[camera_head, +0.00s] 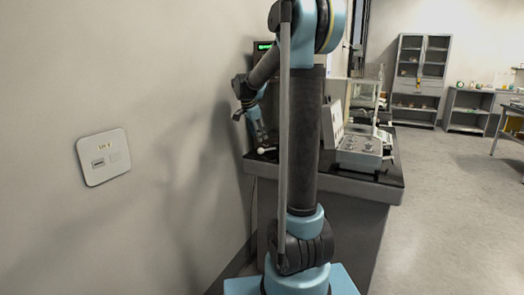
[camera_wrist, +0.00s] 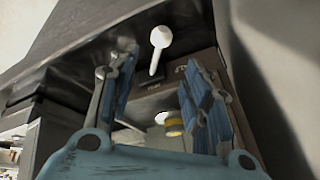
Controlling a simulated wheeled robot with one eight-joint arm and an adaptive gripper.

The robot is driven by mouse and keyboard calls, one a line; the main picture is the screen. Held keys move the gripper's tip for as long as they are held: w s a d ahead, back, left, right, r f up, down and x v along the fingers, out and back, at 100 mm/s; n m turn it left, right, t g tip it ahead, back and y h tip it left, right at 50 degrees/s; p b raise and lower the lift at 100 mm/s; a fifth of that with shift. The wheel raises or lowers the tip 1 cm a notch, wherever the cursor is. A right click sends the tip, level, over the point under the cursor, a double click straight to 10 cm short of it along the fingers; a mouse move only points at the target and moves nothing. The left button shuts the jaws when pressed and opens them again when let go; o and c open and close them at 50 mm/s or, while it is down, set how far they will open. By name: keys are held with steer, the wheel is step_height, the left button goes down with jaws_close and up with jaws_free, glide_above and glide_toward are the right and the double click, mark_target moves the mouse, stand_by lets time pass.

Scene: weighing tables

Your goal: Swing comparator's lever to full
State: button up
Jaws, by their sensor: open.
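The comparator's lever, with a round white knob and short white stem (camera_wrist: 160,37), shows in the wrist view just past my fingertips. It is between the lines of the two fingers, near a dark housing (camera_wrist: 178,75) that I take to be the comparator. My gripper (camera_wrist: 159,60) is open, its blue-padded fingers apart on either side with nothing held. In the head view my gripper (camera_head: 261,140) is low over the left end of the table, close to the wall. A small white spot (camera_head: 265,150) there may be the knob. My arm hides much of the comparator.
The dark-topped table (camera_head: 360,185) carries a grey instrument with knobs (camera_head: 361,150) right of my arm. The wall (camera_head: 150,220) is close on the left, with a switch plate (camera_head: 103,157). Shelves (camera_head: 418,80) stand far back. The floor (camera_head: 440,220) at right is clear.

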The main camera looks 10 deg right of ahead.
steer(key=x, duration=0.9)
steer(key=shift+w+d+f, duration=0.1)
steer(key=shift+f, duration=0.1)
steer(key=shift+c, duration=0.4)
jaws_close()
